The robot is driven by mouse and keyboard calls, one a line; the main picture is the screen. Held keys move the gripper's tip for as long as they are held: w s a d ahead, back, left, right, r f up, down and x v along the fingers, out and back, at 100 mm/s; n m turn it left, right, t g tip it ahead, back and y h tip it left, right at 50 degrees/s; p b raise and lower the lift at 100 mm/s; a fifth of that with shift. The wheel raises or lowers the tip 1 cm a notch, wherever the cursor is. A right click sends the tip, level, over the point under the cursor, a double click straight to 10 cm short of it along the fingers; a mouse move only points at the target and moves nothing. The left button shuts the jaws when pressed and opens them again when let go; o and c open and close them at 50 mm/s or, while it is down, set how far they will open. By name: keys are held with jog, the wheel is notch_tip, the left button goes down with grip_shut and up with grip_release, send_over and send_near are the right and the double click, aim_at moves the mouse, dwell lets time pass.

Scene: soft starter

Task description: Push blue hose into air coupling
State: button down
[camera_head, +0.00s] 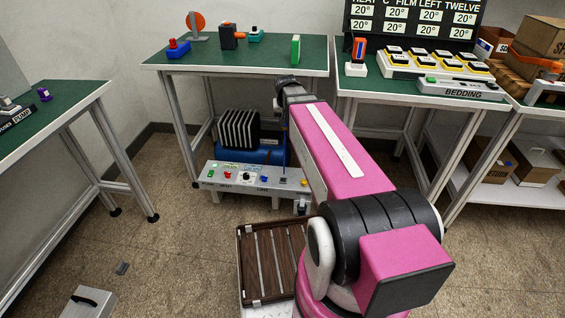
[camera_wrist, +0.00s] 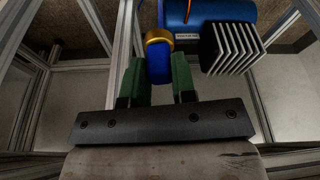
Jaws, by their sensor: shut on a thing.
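In the wrist view my gripper (camera_wrist: 158,62) has its two green fingers closed on the sides of a thick blue piece, which I take to be the blue hose (camera_wrist: 160,74). A brass ring (camera_wrist: 159,37), which looks like the air coupling, sits right at the far end of the blue piece. I cannot tell whether the hose is inside the ring or only against it. A blue tank (camera_wrist: 222,11) lies just beyond, to the right. In the head view my arm hides the gripper, hose and coupling; the blue tank (camera_head: 262,156) shows left of the arm.
A finned block (camera_wrist: 236,47) stands close to the right of the gripper. A grey control panel (camera_head: 240,184) with buttons and knobs stands in front of the tank. A green-topped table (camera_head: 230,65) is above, with metal legs around. A brown slatted crate (camera_head: 266,265) is nearby.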

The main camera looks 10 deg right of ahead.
jog(key=w+f+m, duration=0.1)
jog(key=f, duration=1.2)
jog(key=w+f+m, duration=0.1)
jog(key=w+f, duration=0.1)
jog(key=f, duration=1.2)
jog(key=shift+w+h, duration=0.3)
jog(key=shift+a, duration=0.1)
jog(key=shift+f, duration=0.15)
jog(key=shift+f, duration=3.65)
jog(key=shift+f, duration=0.25)
jog(key=c, duration=0.8)
grip_release()
jog(key=shift+c, duration=0.2)
